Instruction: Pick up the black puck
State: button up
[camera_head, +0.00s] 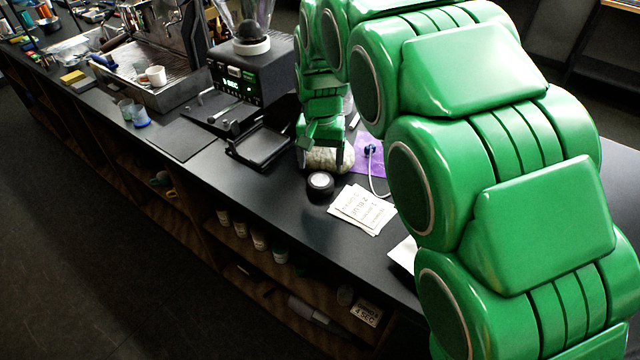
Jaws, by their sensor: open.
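The black puck (320,184) is a short round piece with a pale disc on top. It lies on the dark counter (262,205) near its front edge, left of the white cards. My gripper (324,160) is just behind the puck, at the end of my green arm, pointing down. Its dark fingers are apart. A pale, mottled roundish object (322,158) shows between or behind the fingers; I cannot tell whether they touch it. The gripper does not appear to touch the puck.
White printed cards (362,210) lie right of the puck. A purple cloth (368,152) and a pale cable (374,182) are behind them. A black brewer-like machine (245,75) with a black tray (255,148) stands to the left. Bare counter lies left of the puck.

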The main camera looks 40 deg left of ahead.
aim_at(320, 180)
jog(key=shift+w+a+f, duration=0.1)
jog(key=shift+a+f, duration=0.05)
jog(key=shift+f, duration=1.8)
jog(key=shift+w+a+f, duration=0.1)
jog(key=shift+f, duration=1.85)
jog(key=shift+c, duration=0.2)
jog(key=c, duration=0.9)
jog(key=shift+o, duration=0.2)
jog(key=shift+r, duration=0.15)
notch_tip(320, 180, up, 3)
jog(key=shift+r, duration=0.15)
jog(key=s+d+r, duration=0.9)
jog(key=d, duration=0.1)
jog(key=shift+s+d+r, duration=0.15)
jog(key=shift+r, duration=0.1)
